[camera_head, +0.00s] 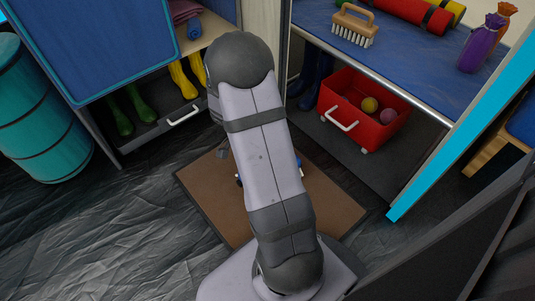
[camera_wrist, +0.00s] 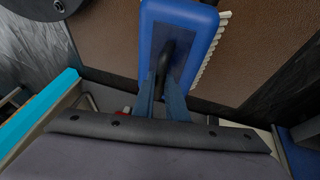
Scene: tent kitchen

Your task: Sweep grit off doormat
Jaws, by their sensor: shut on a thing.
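The brown doormat (camera_head: 335,203) lies on the dark floor, its middle hidden behind my arm. It also fills much of the wrist view (camera_wrist: 100,40). My gripper (camera_wrist: 165,100) is shut on the dark handle of a blue brush (camera_wrist: 190,22) with cream bristles along its right side. The brush is over the mat; whether the bristles touch it I cannot tell. In the head view my arm hides the gripper and most of the brush; small blue bits show on both sides of the arm. I cannot make out any grit.
A red crate (camera_head: 365,122) with balls stands under the blue bench (camera_head: 410,50) behind the mat. A wooden brush (camera_head: 355,24) lies on the bench. Green boots (camera_head: 133,108), yellow boots (camera_head: 187,76) and a teal barrel (camera_head: 42,115) are to the left. Floor at front left is clear.

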